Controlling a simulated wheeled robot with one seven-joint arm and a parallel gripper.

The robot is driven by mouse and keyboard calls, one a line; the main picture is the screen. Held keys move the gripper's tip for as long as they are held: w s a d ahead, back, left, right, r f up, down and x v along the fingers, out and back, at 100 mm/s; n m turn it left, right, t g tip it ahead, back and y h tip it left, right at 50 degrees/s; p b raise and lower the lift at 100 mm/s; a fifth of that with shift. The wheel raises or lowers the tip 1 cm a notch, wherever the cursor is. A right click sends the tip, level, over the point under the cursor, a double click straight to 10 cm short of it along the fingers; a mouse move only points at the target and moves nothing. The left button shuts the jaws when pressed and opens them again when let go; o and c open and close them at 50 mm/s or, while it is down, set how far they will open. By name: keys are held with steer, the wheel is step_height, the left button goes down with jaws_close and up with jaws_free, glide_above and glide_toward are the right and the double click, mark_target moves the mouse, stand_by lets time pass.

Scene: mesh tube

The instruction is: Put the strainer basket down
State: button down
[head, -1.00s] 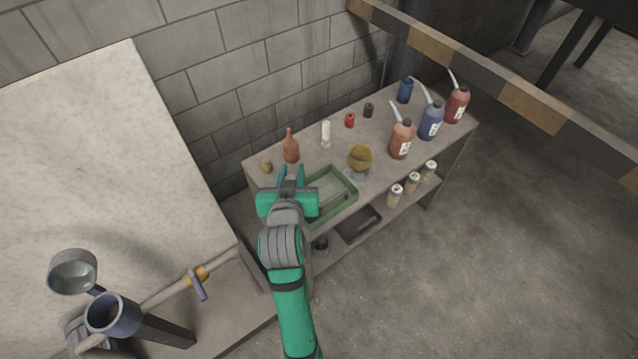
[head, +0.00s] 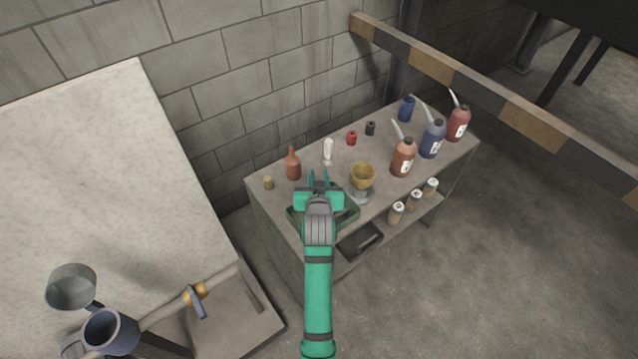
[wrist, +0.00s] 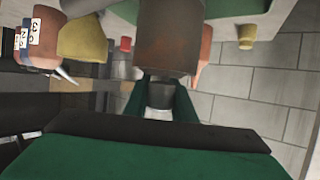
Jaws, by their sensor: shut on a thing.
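My gripper (head: 319,178) is over the near part of the bench, above the green tray (head: 352,217). The wrist view shows its two green fingers (wrist: 160,82) shut on the narrow grey end of a rusty-brown cylinder, which I take for the strainer basket (wrist: 168,42). The basket sticks out beyond the fingertips. In the head view my gripper and arm hide it. I cannot tell how far it is above the bench or whether it touches anything.
A yellow cup-like funnel (head: 362,175) stands close right of my gripper. A brown bottle (head: 293,165) and small yellow piece (head: 268,183) are to the left. A white item (head: 328,150) stands behind. Red and blue bottles (head: 432,138) line the right. A striped beam (head: 450,75) crosses beyond.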

steer(key=shift+w+d+f, duration=0.1)
steer(key=shift+w+f, duration=0.1)
steer(key=shift+f, duration=1.55)
steer(key=shift+f, duration=0.15)
steer(key=c, duration=1.5)
jaws_free()
